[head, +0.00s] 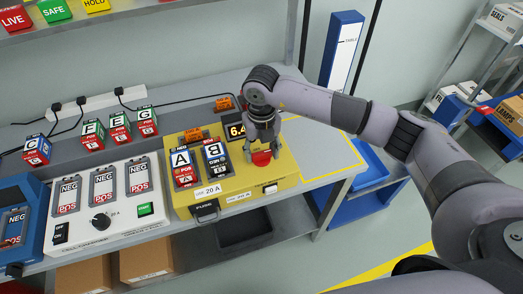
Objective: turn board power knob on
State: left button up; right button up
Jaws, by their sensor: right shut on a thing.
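The yellow board (222,211) stands on the bench at the middle of the head view, with a small display (236,131) reading about 6.4. A red round knob (262,159) sits on its top at the right. My right gripper (263,154) reaches down from above and is shut on the red knob, with its fingers hiding part of it. Which way the knob is turned cannot be read. Packs A (183,168) and B (215,158) sit in the board left of the knob. My left gripper is not in view.
A white charger (141,225) with a black dial (101,221) stands left of the board. Packs C (37,149), F (92,133) and others line the back. A yellow-outlined bench area (318,150) right of the board is clear. Blue bins stand at the right.

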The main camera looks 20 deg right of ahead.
aim_at(261, 153)
dwell(0.3)
jog(key=o, duration=1.2)
jog(key=shift+c, duration=0.2)
jog(key=shift+r, duration=0.1)
notch_tip(261, 153, up, 12)
